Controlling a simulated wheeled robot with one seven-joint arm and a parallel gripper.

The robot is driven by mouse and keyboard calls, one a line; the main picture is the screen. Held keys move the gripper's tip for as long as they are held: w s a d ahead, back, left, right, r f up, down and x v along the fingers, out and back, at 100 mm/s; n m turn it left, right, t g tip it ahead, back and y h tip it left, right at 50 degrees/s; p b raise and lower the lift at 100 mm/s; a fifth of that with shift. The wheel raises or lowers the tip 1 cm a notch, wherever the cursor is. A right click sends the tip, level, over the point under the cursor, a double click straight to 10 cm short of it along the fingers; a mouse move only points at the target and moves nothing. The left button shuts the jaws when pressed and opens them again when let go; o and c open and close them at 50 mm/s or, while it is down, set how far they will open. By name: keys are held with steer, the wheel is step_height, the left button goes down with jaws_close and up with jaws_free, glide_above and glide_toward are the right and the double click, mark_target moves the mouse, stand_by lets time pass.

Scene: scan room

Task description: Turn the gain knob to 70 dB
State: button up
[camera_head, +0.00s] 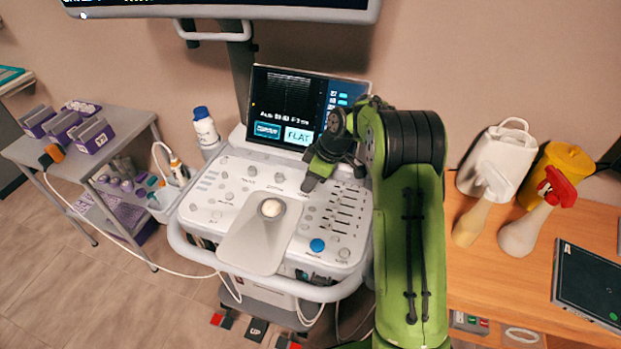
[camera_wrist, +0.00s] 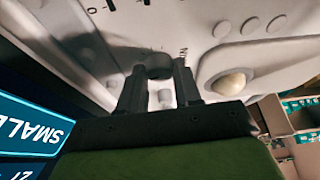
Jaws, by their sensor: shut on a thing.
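The ultrasound console (camera_head: 215,215) stands in the middle of the head view, with its small screen (camera_head: 305,105) lit behind the keys. A line of values shows on the screen, too small to read surely. My gripper (camera_head: 309,184) reaches down to the upper right of the panel. In the wrist view my gripper (camera_wrist: 160,85) has one finger on each side of a round grey knob (camera_wrist: 159,66) and is shut on it. This looks like the gain knob; its label is partly hidden. The knob's pointer cannot be made out.
Other knobs (camera_head: 279,177) sit left of my gripper and a bank of sliders (camera_head: 345,205) to the right. The trackball (camera_head: 271,208) is in front. Spray bottles (camera_head: 530,225) stand on the wooden table at the right. A cart (camera_head: 110,130) stands at the left.

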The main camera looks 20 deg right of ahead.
steer(key=m+b, duration=0.1)
steer(key=m, duration=0.1)
steer(key=m+t+h+b, duration=0.1)
steer(key=m, duration=0.2)
steer(key=shift+s+a+t, duration=0.15)
steer(key=shift+t, duration=0.15)
steer(key=m, duration=0.1)
steer(key=m+h, duration=0.1)
steer(key=m, duration=0.1)
steer(key=shift+a+m+t+h+b, duration=0.15)
steer(key=shift+m+t+h+b, duration=0.15)
steer(key=shift+b, duration=0.05)
steer(key=shift+m+h, duration=0.6)
steer(key=shift+m, duration=0.9)
steer(key=o, duration=1)
steer(key=shift+o, duration=0.2)
steer(key=shift+r, duration=0.1)
